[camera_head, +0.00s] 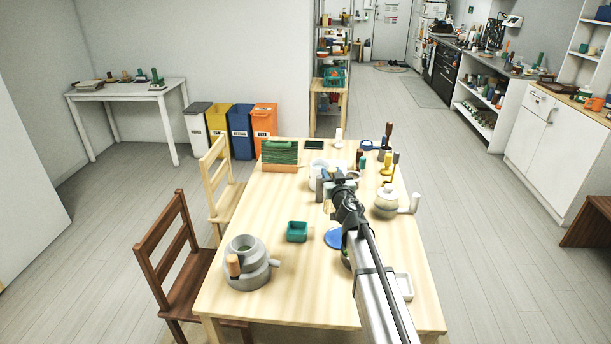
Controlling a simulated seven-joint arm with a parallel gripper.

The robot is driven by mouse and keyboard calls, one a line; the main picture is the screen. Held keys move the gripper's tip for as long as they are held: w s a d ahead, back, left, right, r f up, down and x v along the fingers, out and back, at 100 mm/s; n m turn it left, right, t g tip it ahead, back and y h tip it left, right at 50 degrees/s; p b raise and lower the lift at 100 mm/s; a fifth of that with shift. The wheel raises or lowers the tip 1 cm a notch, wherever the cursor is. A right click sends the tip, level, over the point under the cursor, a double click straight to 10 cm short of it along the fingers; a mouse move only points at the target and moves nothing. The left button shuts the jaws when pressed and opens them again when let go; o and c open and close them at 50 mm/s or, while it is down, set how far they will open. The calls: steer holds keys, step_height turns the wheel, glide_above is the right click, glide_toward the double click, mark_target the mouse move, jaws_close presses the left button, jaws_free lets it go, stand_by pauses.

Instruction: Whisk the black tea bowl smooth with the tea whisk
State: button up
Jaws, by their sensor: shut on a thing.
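My gripper (325,188) is at the end of my arm, over the middle of the wooden table. It is shut on a small tan thing, apparently the tea whisk (328,207), which hangs just below the jaws. The jaws themselves are small and partly hidden by my wrist. A dark bowl with something green in it, apparently the black tea bowl (345,258), stands on the table nearer the camera. My forearm hides much of it. The whisk is apart from this bowl, farther back.
Several upright utensils stand at the back right. The front left-centre is clear.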

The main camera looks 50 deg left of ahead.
steer(key=w+d+m+t+h, duration=0.15)
steer(key=w+d, duration=0.35)
steer(key=d, duration=0.7)
steer(key=s+d+n+g+y, duration=0.2)
steer(key=s+d+g, duration=0.1)
steer(key=s, duration=0.3)
steer(key=shift+s+d+r+n, duration=0.25)
steer(key=shift+s+d+n, duration=0.1)
steer(key=shift+d, duration=0.1)
steer(key=shift+f+g, duration=0.15)
steer(key=shift+g, duration=0.1)
step_height(320, 180, down, 9)
steer(key=shift+f, duration=0.45)
stand_by(1.3)
steer(key=shift+w+d+r, duration=0.1)
steer(key=shift+w, duration=0.05)
stand_by(0.6)
